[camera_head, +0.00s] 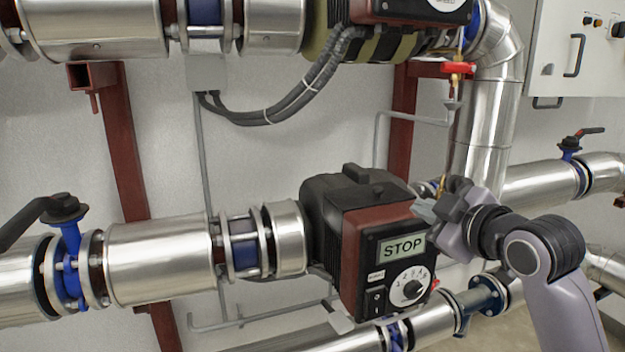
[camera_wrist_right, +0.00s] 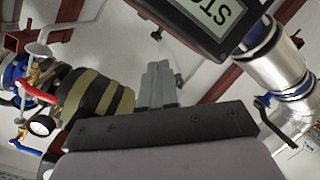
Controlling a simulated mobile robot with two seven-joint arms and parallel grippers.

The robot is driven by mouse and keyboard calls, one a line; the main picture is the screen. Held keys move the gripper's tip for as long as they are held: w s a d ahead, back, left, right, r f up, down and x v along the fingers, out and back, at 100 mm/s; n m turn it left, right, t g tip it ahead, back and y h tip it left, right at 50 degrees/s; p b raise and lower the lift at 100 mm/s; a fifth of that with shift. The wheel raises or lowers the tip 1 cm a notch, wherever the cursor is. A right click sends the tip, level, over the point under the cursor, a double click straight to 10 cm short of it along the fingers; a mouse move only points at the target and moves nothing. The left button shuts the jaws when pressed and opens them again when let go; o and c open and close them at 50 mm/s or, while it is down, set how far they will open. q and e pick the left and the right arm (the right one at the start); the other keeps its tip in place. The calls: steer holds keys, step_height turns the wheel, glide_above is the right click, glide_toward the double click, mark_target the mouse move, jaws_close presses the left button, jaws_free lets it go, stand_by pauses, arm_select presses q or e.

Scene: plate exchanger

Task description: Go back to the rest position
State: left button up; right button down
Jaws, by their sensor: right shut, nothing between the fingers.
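My right gripper (camera_head: 424,208) is in front of the pipework, at the upper right of the red and black pump unit (camera_head: 345,235). Its fingers are shut with nothing between them, and they also show together in the right wrist view (camera_wrist_right: 158,86). The pump unit carries a display reading STOP (camera_head: 404,247) and a white dial (camera_head: 408,288). Part of the display shows at the top of the right wrist view (camera_wrist_right: 222,12). In the head view the fingertips overlap the unit's upper right edge; I cannot tell whether they touch it. My left gripper is not in view.
Silver pipes (camera_head: 160,262) run across the wall at several heights. A valve with a blue stem (camera_head: 70,262) and dark handle is at the left. A small red-handled valve (camera_head: 458,68) hangs above my right gripper. A grey cabinet (camera_head: 580,50) is at the upper right.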

steer(key=s+d+f+m+g+h, duration=0.1)
steer(key=s+f+m, duration=0.25)
steer(key=f, duration=0.95)
steer(key=s+f+m+g+h, duration=0.1)
steer(key=s+f+m, duration=0.25)
steer(key=f, duration=0.95)
steer(key=s+d+f+m+g, duration=0.1)
steer(key=s+f+m+g, duration=0.1)
steer(key=s+f, duration=1.5)
steer(key=s+m, duration=0.1)
steer(key=s, duration=0.3)
steer(key=shift+h, duration=0.4)
stand_by(1.2)
